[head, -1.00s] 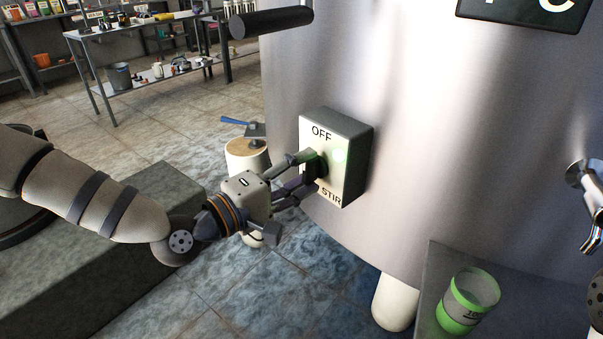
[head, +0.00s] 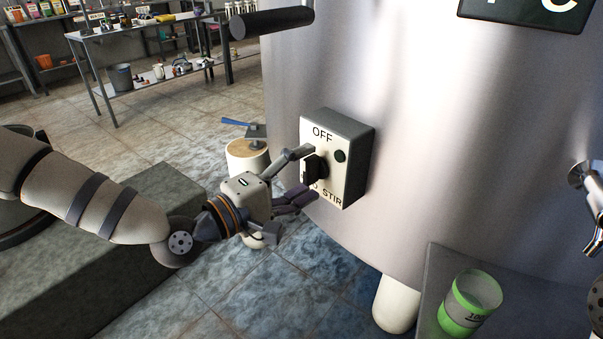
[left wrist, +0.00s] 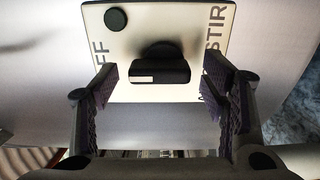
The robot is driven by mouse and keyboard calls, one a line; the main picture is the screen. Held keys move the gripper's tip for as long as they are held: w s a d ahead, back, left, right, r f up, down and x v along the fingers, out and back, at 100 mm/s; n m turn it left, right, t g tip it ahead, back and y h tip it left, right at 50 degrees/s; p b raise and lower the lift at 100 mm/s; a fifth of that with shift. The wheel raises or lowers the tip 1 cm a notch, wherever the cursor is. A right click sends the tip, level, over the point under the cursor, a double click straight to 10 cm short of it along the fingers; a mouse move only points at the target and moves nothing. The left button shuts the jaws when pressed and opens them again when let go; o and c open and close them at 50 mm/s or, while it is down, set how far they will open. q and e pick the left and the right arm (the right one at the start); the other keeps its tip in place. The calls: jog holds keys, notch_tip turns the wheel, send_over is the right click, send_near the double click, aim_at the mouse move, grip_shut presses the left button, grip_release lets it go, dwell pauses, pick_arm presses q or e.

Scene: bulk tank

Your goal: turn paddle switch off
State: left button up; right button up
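A pale switch box (head: 352,182) with dark sides is mounted on the steel tank. Its face reads OFF at the top and a partly hidden label ending in STIR at the bottom. The black paddle switch (head: 314,167) sits mid-face, and also shows in the left wrist view (left wrist: 160,66). The round lamp (head: 340,156) beside it is dark. My left gripper (head: 304,172) is open in front of the box. In the left wrist view its fingers (left wrist: 160,92) are spread wide on either side of the paddle, with visible gaps. My right gripper is not in view.
The steel tank (head: 440,130) fills the right side. A dark horizontal bar (head: 272,22) juts out above the box. A green-banded cup (head: 468,304) stands on a ledge at lower right, below a metal tap (head: 590,215). A stool-like stand (head: 247,157) is behind my gripper.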

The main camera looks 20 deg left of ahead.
pick_arm(q)
jog(key=v, duration=1.2)
jog(key=s+d+f+m+g+p, duration=0.1)
jog(key=s+d+f+g, duration=0.25)
jog(key=f, duration=0.25)
jog(key=s+d+f+m+g, duration=0.2)
jog(key=s+d+f+g, duration=0.15)
jog(key=f, duration=0.25)
jog(key=s+f+m+g+y+p, duration=0.1)
jog(key=s+f+m+g+y, duration=0.2)
jog(key=s+f+g, duration=0.55)
jog(key=s+a+f+m+g+y, duration=0.1)
jog(key=s+a+f+m+y, duration=0.1)
jog(key=s, duration=0.7)
jog(key=s+a+f+m+g+y+p, duration=0.1)
jog(key=s+a+f+m+y, duration=0.2)
jog(key=s+a, duration=0.3)
jog(key=s+y, duration=0.1)
jog(key=s, duration=0.2)
jog(key=shift+s+a+f+m, duration=0.15)
jog(key=shift+a+f+m, duration=0.05)
jog(key=shift+f+m, duration=0.1)
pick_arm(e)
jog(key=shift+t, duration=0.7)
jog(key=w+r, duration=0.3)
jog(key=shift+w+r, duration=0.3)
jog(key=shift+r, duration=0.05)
